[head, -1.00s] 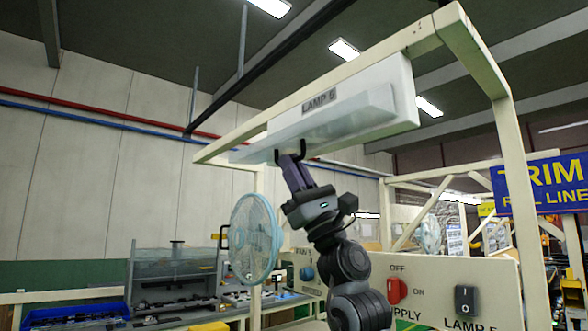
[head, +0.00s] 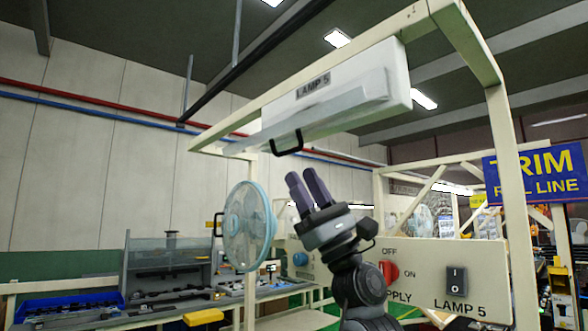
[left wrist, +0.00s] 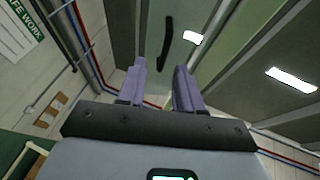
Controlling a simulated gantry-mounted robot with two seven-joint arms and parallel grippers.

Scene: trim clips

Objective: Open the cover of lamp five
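Lamp five is a white box (head: 402,72) labelled LAMP 5, fixed under the overhead beam. Its translucent cover (head: 340,106) shows as a thin panel along the box's lower side, reaching out to the left. I cannot tell whether the cover stands ajar. A black handle (head: 287,146) hangs from the cover; it also shows in the left wrist view (left wrist: 166,42). My left gripper (head: 301,174) is below the handle, pointing up, its two purple fingers apart and empty. In the left wrist view the gripper (left wrist: 160,64) has the handle ahead of its fingertips, not between them. My right gripper is not in view.
A cream frame post (head: 512,200) stands to the right. A panel (head: 430,265) carries a red supply knob (head: 388,272) and a black LAMP 5 switch (head: 457,281). A blue fan (head: 247,226) stands left of my arm. Air around the gripper is clear.

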